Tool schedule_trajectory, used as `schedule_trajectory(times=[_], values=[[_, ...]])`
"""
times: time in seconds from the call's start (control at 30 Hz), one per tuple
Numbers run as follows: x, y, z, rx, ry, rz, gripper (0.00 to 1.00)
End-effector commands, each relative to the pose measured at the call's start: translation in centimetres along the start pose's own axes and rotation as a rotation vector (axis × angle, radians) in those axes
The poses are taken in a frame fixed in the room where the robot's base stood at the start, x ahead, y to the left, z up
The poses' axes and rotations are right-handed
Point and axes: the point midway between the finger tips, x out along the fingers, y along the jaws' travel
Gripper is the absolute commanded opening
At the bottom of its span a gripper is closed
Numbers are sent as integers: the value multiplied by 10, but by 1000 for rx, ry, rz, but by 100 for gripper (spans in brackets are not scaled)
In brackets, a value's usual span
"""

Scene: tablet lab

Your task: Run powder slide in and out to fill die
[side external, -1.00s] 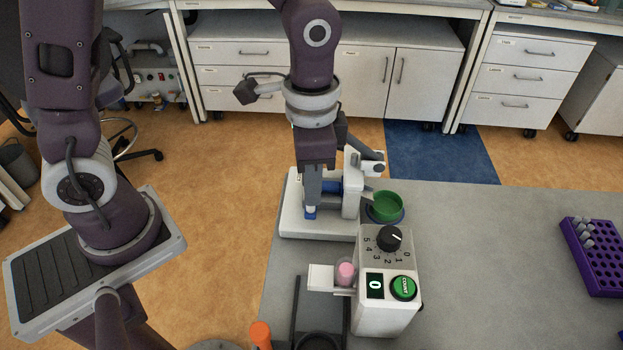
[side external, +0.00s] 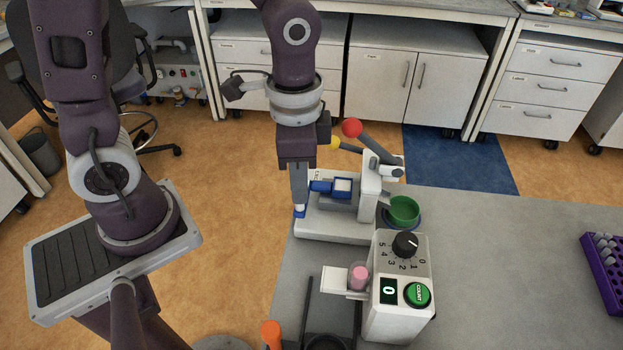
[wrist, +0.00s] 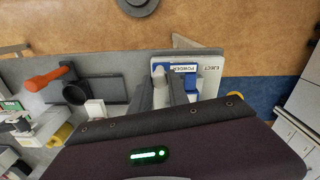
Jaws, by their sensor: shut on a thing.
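The tablet press (side external: 335,228) is white, with a blue powder slide (side external: 322,187) sticking out to the left of a white block on its base. My gripper (side external: 300,204) points down at the press's left end, shut on the slide's outer end; the fingers hide the exact contact. In the wrist view, the grey fingers (wrist: 170,92) reach over the press base beside a label reading POWDER (wrist: 184,68). The die opening and any powder in it cannot be made out.
A red-ball lever (side external: 352,128) rises behind the press. A green bowl (side external: 404,211) stands at its right. A counter (side external: 400,285) reading 0 and a pink-filled cup (side external: 359,277) are in front. A purple rack (side external: 606,270) is far right; the bench between is clear.

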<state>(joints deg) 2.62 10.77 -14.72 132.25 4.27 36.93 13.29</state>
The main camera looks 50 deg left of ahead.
Motion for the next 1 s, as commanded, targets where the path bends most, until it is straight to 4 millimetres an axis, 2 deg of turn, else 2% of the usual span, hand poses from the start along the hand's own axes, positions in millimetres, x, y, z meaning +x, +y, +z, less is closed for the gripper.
schedule_trajectory(times=[0.17,0.2,0.27,0.3,0.6,0.9,1.0], values=[[0,-1,3,-1,-11,-2,0],[0,-2,3,0,-11,-2,29],[0,-1,3,0,-11,-2,41],[0,-1,3,0,-10,-2,43],[-3,-1,2,-1,-7,-2,43],[-59,-2,1,-1,-5,-3,43],[-68,-1,2,-1,-8,-2,43]])
